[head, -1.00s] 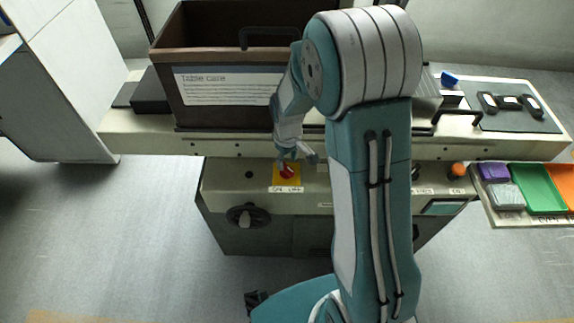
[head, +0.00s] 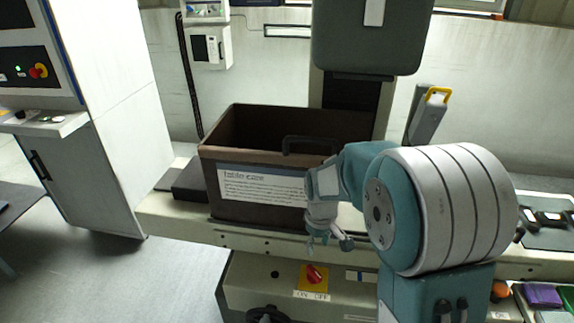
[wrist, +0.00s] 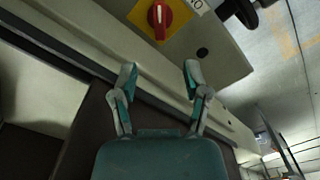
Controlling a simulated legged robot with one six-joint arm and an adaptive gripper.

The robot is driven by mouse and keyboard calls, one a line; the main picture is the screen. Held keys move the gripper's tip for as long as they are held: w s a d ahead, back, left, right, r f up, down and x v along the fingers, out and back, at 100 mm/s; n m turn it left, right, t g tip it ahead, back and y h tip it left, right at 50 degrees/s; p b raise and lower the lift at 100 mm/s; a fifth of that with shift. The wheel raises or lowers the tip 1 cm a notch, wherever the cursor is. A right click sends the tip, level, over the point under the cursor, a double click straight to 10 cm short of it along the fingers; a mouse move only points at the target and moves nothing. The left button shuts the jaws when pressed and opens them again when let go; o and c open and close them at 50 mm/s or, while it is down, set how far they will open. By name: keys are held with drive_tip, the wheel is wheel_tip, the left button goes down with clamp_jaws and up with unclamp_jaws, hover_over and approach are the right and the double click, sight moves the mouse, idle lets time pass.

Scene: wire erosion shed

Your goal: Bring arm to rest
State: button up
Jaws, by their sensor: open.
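My gripper (head: 329,243) hangs in front of the brown box, just above the red rotary switch on the machine's front, in the head view. Its two fingers are apart with nothing between them. In the wrist view my gripper (wrist: 158,80) also shows open and empty, with the red switch (wrist: 159,17) on its yellow plate beyond the fingertips. The same red switch (head: 314,274) is in the head view, below and left of the fingers and apart from them. My arm is bent, its large elbow at the right.
The brown box (head: 262,148) with a printed label stands on the machine bed (head: 180,217). A grey column head (head: 365,40) hangs behind it. A white cabinet (head: 105,110) with buttons stands at left. Purple tray (head: 541,295) is at lower right.

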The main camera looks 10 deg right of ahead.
drive_tip(key=s+r+m+t, duration=0.5)
drive_tip(key=s+r, duration=1.2)
drive_tip(key=s, duration=0.4)
drive_tip(key=shift+a+m+t, duration=0.15)
drive_tip(key=shift+m+t, duration=0.15)
